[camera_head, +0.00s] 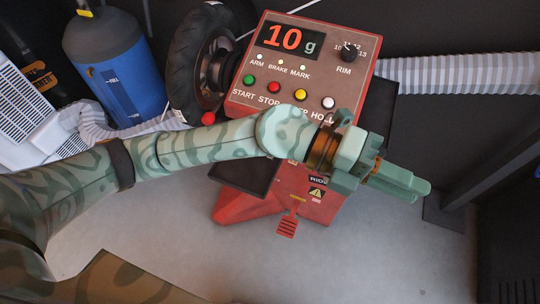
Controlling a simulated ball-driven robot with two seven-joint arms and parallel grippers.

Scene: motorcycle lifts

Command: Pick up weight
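My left arm comes in from the left and crosses in front of a red wheel balancer (240,103). My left gripper (408,184) is at the arm's end, in front of the balancer's right side, with its fingers pointing right and slightly down. The fingers are seen from the side and lie close together in the picture; whether there is a gap between them is unclear. I cannot make out a weight, in the fingers or elsewhere. The arm hides part of the balancer's front and the lower button labels. My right gripper is not in view.
A grey ribbed hose (460,74) runs right. A dark tray (240,180) juts out left. The grey floor (380,265) in front is clear.

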